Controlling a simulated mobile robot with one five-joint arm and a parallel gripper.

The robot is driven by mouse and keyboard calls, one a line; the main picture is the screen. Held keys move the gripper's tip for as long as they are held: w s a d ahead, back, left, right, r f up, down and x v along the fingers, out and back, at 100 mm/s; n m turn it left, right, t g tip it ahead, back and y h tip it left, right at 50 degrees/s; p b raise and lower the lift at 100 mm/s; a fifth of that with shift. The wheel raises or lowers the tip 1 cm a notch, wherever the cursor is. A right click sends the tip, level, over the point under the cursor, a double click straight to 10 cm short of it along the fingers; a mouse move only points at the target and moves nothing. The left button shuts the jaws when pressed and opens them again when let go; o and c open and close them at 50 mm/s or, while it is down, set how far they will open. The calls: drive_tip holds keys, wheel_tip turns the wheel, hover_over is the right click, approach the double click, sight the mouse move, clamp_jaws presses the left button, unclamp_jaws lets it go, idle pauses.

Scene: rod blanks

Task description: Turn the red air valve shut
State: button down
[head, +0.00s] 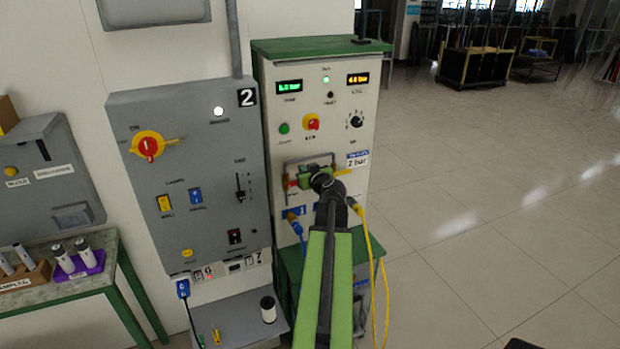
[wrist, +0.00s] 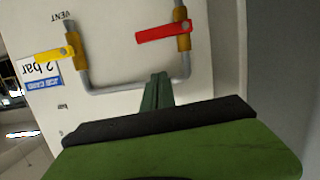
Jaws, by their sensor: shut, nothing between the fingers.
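The red valve lever (wrist: 165,33) is in the upper middle of the wrist view, on a brass body on an upright pipe. The lever lies across that pipe, nearly level. In the head view only a small red bit (head: 292,183) shows left of my gripper (head: 308,176), which hides much of the pipework. In the wrist view my gripper (wrist: 158,90) is shut and empty. Its fingers overlap the lower cross pipe in the picture, below the red lever and apart from it. I cannot tell whether they touch the pipe.
A yellow lever (wrist: 54,55) sits on the other pipe leg, beside the "2 bar" job card (wrist: 40,72). The white cabinet (head: 270,110) has displays and knobs above. Blue and yellow hoses (head: 372,265) hang below. A grey panel (head: 190,200) stands left; open floor lies right.

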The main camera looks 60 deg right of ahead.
drive_tip(key=f+b, duration=0.2)
drive_tip(key=f, duration=0.1)
drive_tip(key=f+b, duration=0.1)
drive_tip(key=shift+w+d+f+b, duration=0.15)
drive_tip(key=shift+w+d+b, duration=0.2)
drive_tip(key=shift+d+b, duration=0.05)
drive_tip(key=shift+s+a+f+b, duration=0.1)
drive_tip(key=shift+s+f+b, duration=0.1)
drive_tip(key=shift+f+b, duration=0.45)
drive_tip(key=shift+r, duration=0.15)
